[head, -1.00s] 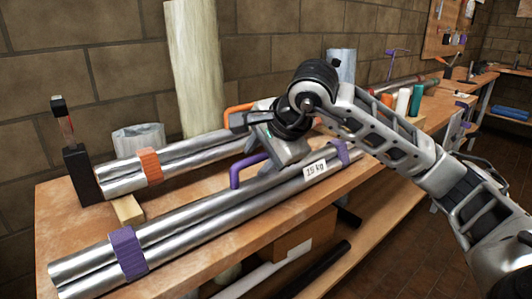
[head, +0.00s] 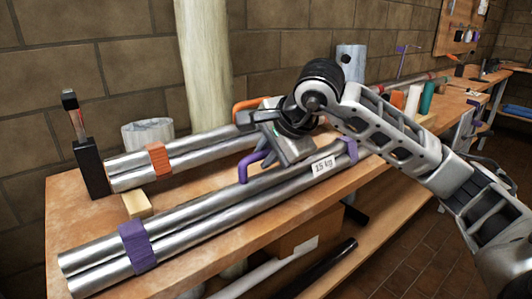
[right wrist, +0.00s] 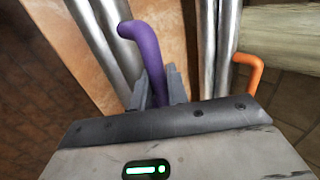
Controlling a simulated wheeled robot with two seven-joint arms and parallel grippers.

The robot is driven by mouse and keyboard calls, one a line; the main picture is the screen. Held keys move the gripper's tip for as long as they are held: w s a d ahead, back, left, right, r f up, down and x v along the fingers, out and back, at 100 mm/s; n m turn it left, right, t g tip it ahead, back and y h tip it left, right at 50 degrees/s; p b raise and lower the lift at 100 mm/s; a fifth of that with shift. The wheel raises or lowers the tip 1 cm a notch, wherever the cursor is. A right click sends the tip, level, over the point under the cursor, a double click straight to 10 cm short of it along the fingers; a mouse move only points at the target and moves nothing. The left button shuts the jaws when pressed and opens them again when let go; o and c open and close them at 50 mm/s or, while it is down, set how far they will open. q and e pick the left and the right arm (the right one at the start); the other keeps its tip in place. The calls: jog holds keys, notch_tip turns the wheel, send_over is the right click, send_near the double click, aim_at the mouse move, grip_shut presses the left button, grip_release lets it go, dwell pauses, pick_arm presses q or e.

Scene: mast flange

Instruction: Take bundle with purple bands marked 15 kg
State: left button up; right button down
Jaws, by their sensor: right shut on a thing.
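The bundle of metal tubes (head: 205,218) with purple bands lies along the front of the workbench. One purple band (head: 137,247) is near its left end, another near the right end beside a white label (head: 323,166) reading 15 kg. A purple handle (head: 244,166) rises from its middle and also shows in the right wrist view (right wrist: 143,45). My right gripper (head: 274,152) is shut on this handle; its fingers (right wrist: 157,88) sit on either side of it in the wrist view. The bundle seems to rest on the bench. My left gripper is not in view.
A second tube bundle with an orange band (head: 158,158) and orange handle (head: 246,104) lies behind. A black post (head: 91,168) stands at its left end. A wood block (head: 137,204) lies between the bundles. The workbench (head: 60,205) has a lower shelf holding a box.

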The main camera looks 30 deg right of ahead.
jog(key=shift+r+p, duration=2.6)
jog(key=shift+r, duration=1.1)
